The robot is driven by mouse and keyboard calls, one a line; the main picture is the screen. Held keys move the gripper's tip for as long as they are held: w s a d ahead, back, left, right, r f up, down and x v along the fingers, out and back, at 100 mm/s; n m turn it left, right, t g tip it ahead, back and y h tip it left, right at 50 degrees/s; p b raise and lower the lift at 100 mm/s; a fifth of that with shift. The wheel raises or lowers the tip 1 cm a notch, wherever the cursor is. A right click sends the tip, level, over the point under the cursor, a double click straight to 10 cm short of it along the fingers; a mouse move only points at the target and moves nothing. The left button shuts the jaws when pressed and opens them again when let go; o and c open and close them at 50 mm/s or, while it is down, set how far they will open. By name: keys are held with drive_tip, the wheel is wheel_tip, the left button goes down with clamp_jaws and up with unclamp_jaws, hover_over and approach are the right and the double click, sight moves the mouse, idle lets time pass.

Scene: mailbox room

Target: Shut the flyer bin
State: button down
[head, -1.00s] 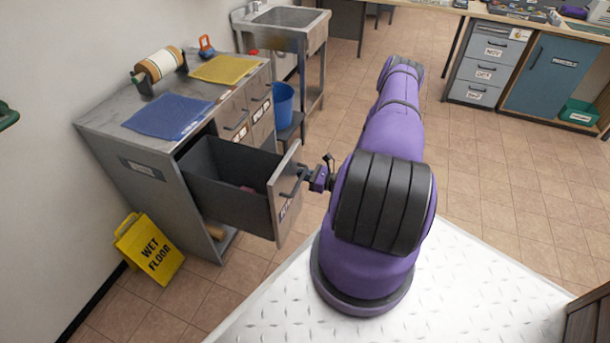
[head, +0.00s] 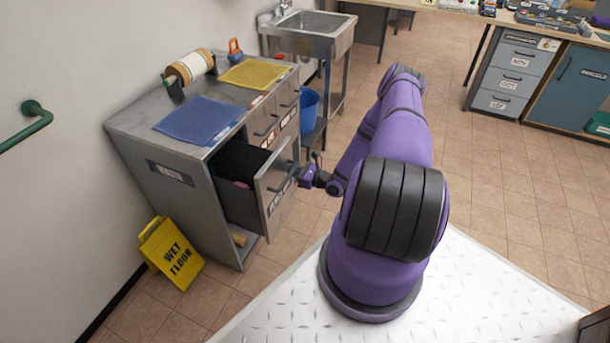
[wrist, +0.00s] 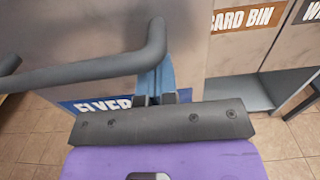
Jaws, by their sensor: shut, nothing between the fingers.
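The flyer bin (head: 273,194) is a deep grey pull-out drawer in the metal cabinet. It stands partly open, with its dark inside and a small pink item showing. In the wrist view its front has a blue label (wrist: 95,104) reading "FLYER", partly hidden, and a grey bar handle (wrist: 100,67). My gripper (head: 294,172) is at the outer face of the drawer front, by the handle. In the wrist view the fingertips (wrist: 162,97) are together and empty, just below the handle at the front. I cannot tell how firmly they touch it.
The cabinet top (head: 140,122) holds a blue mat (head: 197,114), a yellow mat (head: 254,74) and a roll (head: 190,67). A yellow wet floor sign (head: 172,254) stands left of the cabinet. A blue bucket (head: 309,108) is behind. The floor to the right is clear.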

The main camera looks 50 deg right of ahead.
approach(248, 155)
drive_tip(key=w+a+r, duration=0.1)
drive_tip(key=w+a, duration=0.1)
drive_tip(key=w+a+r, duration=0.1)
drive_tip(key=w, duration=0.1)
drive_tip(key=w+a+r, duration=0.1)
drive_tip(key=w+a, duration=0.1)
drive_tip(key=shift+a, duration=0.3)
drive_tip(key=shift+w+a+r, duration=0.1)
drive_tip(key=shift+w+r, duration=0.05)
drive_tip(key=shift+w, duration=0.1)
drive_tip(key=shift+w+r, duration=0.1)
drive_tip(key=shift+r, duration=0.05)
drive_tip(key=shift+s, duration=0.25)
drive_tip(key=v, duration=1.4)
drive_tip(key=shift+f, duration=0.25)
drive_tip(key=shift+s, duration=0.15)
